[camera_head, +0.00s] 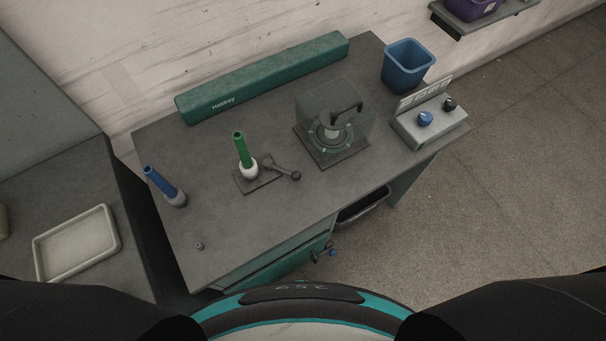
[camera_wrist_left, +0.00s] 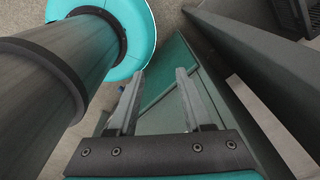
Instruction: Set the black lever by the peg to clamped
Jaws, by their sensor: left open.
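The black lever (camera_head: 283,170) sits on a dark base plate (camera_head: 258,184) on the grey workbench, just right of the peg, and its knobbed end points to the right and toward me. The peg, with a white collar (camera_head: 248,170) at its foot, carries a green tube (camera_head: 241,149) standing upright. My left gripper (camera_wrist_left: 158,98) shows only in the left wrist view; it is open and empty, low beside the bench's green front, away from the lever. My right gripper is in neither view.
A clear-covered winder unit (camera_head: 334,125) stands right of the lever. A blue bin (camera_head: 407,65), a control box (camera_head: 429,119) and a long green housing (camera_head: 262,78) line the back and right. The front bench top is mostly clear.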

